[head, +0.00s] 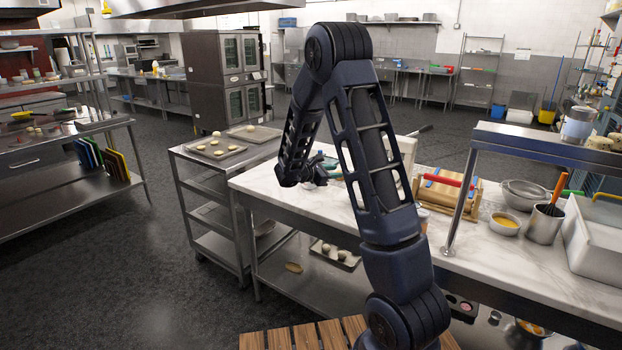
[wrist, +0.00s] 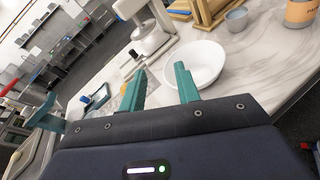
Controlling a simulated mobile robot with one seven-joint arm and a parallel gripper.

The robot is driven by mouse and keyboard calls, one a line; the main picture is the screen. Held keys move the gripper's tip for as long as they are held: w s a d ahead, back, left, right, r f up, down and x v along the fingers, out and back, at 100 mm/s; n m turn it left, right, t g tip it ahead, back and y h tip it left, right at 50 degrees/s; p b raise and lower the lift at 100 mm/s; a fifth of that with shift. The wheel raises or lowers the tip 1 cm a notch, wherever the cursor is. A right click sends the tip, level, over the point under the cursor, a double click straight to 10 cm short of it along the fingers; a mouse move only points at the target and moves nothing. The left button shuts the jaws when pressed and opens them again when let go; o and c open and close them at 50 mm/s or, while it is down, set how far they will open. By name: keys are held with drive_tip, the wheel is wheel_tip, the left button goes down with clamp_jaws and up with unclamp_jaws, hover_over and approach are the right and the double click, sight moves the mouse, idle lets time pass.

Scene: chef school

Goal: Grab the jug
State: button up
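I cannot clearly pick out a jug in either view. A metal container (head: 544,226) with an orange-handled utensil in it stands at the right of the marble counter (head: 478,262), and a labelled container (head: 577,126) is on the raised shelf. I cannot tell whether either is the jug. My gripper (head: 316,174) is over the counter's left part, partly hidden by my arm. In the wrist view, my gripper's (wrist: 158,80) teal fingers are apart with nothing held between them. A white bowl (wrist: 207,62) lies on the counter just beyond the fingers.
In the wrist view, a stand mixer (wrist: 150,35), a small grey cup (wrist: 236,19) and a brown labelled jar (wrist: 300,12) stand beyond. In the head view, metal bowls (head: 523,196) and a white bin (head: 592,245) crowd the right. A tray cart (head: 215,160) adjoins the counter's left end.

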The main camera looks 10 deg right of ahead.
drive_tip(key=w+a+f+n+t, duration=0.2)
drive_tip(key=w+a+f, duration=0.1)
drive_tip(key=w+a+f+n+t, duration=0.2)
drive_tip(key=w+a+f+n, duration=0.1)
drive_tip(key=f, duration=0.1)
drive_tip(key=w+a+f+n+t+y, duration=0.1)
drive_tip(key=w+a+f+n+t, duration=0.1)
drive_tip(key=a+f, duration=0.1)
drive_tip(key=shift+w+f+n, duration=0.25)
drive_tip(key=shift+w+n, duration=0.05)
drive_tip(key=shift+w, duration=0.1)
drive_tip(key=x, duration=0.5)
drive_tip(key=shift+w+d, duration=0.1)
drive_tip(key=shift+d, duration=0.05)
drive_tip(key=shift+f+x, duration=0.15)
drive_tip(key=shift+x, duration=1.2)
drive_tip(key=shift+f+x, duration=0.15)
drive_tip(key=shift+x, duration=1.2)
clamp_jaws()
